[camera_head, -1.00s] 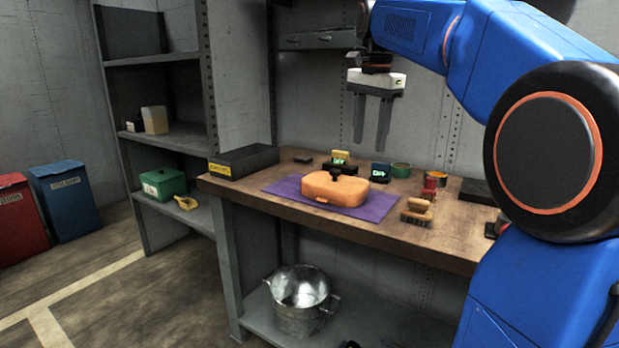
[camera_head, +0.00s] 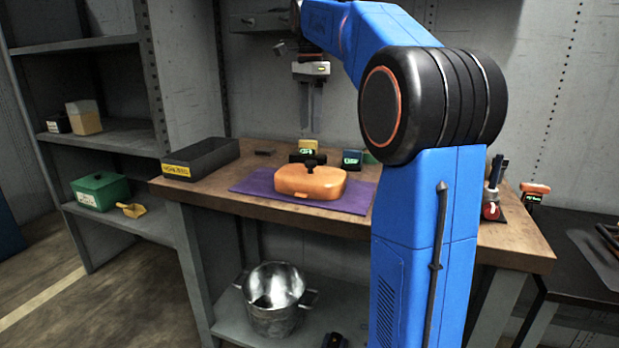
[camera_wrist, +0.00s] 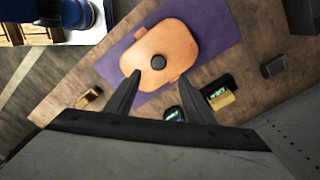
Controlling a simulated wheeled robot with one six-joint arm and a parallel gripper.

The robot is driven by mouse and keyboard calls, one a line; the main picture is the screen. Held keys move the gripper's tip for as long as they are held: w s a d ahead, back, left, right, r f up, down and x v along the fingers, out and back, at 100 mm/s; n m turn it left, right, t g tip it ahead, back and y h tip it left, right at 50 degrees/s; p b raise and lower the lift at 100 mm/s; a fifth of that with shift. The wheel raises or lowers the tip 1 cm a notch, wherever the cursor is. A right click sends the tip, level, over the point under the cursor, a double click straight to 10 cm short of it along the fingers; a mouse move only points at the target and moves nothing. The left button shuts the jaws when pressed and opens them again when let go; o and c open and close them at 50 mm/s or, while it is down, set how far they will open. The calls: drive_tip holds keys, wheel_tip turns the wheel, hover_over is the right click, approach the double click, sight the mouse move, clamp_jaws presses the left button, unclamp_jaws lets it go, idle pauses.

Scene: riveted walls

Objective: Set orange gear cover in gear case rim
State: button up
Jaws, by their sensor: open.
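The orange gear cover (camera_head: 291,184), rounded with a black knob on top, lies on a purple mat (camera_head: 238,187) on the workbench. My gripper (camera_head: 311,130) is open and empty, fingers pointing down, well above the cover and its knob. In the wrist view, the cover (camera_wrist: 177,38) lies below my fingertips (camera_wrist: 161,79), and the knob shows just past the gap between them. I cannot make out a separate gear case rim; whether one lies under the cover is hidden.
A black bin with a yellow label (camera_head: 213,161) stands at the bench's left end. Small items with green displays (camera_head: 352,158) stand behind the mat. My arm hides part of the bench's right side. A metal pot (camera_head: 274,313) sits on the lower shelf.

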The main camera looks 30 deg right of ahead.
sight(310, 162)
drive_tip(key=f, duration=1)
drive_tip(key=shift+s+f, duration=0.2)
drive_tip(key=shift+f, duration=0.2)
clamp_jaws()
